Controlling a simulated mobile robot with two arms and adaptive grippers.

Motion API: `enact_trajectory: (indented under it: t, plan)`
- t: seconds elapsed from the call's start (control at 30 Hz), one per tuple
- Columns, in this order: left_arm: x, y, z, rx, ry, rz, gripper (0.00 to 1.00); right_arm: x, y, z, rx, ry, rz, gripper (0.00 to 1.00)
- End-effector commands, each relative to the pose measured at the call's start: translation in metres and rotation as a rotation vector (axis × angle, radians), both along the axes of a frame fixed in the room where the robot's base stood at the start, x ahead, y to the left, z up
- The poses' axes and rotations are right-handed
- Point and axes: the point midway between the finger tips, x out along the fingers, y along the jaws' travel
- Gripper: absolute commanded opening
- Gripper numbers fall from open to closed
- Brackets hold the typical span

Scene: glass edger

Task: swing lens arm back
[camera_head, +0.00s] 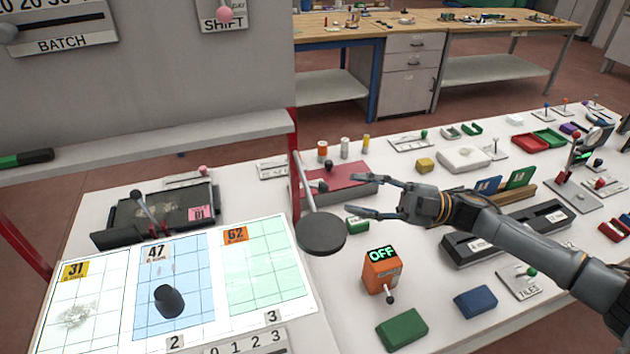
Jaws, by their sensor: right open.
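What looks like the lens arm is a grey bar (307,185) ending in a round dark disc (322,234). The bar runs down from beside the red post to the disc. The disc hangs just right of the lit panel (192,283), near its upper right corner, clear of most of the panel. My right gripper (354,196) is open and empty, its fingers pointing left. It is right of the bar and above the disc in the picture, with a visible gap to both. My left gripper is out of view.
A red post (293,165) stands beside the bar. A red-topped block (350,177) is behind my fingers. An orange box reading OFF (381,270) and green (402,330) and blue (475,302) blocks stand in front. A black cylinder (169,301) is on the lit panel.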

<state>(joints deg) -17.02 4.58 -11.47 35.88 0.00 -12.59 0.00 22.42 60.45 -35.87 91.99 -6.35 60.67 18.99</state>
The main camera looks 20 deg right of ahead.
Motion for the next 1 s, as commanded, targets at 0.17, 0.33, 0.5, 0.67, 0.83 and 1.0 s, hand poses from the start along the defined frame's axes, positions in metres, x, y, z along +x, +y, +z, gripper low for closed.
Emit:
enact_trajectory:
  t: [0.17, 0.33, 0.5, 0.67, 0.83, 1.0]
  plan:
    - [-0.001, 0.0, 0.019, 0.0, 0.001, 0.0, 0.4, 0.009, 0.039, 0.016, 0.004, -0.003, 0.004, 0.41]
    - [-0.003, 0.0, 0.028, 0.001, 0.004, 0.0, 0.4, 0.016, 0.066, 0.021, 0.002, -0.002, 0.003, 0.41]
    - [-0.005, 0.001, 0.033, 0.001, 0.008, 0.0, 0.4, 0.02, 0.081, 0.023, 0.001, -0.001, 0.002, 0.41]
    - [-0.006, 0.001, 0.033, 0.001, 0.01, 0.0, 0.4, 0.022, 0.085, 0.022, 0.0, 0.0, 0.0, 0.41]
    - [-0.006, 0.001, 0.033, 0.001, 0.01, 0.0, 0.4, 0.022, 0.085, 0.022, 0.0, -0.001, 0.0, 0.41]
    - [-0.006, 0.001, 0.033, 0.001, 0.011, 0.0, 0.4, 0.021, 0.085, 0.022, -0.001, 0.0, 0.001, 0.13]
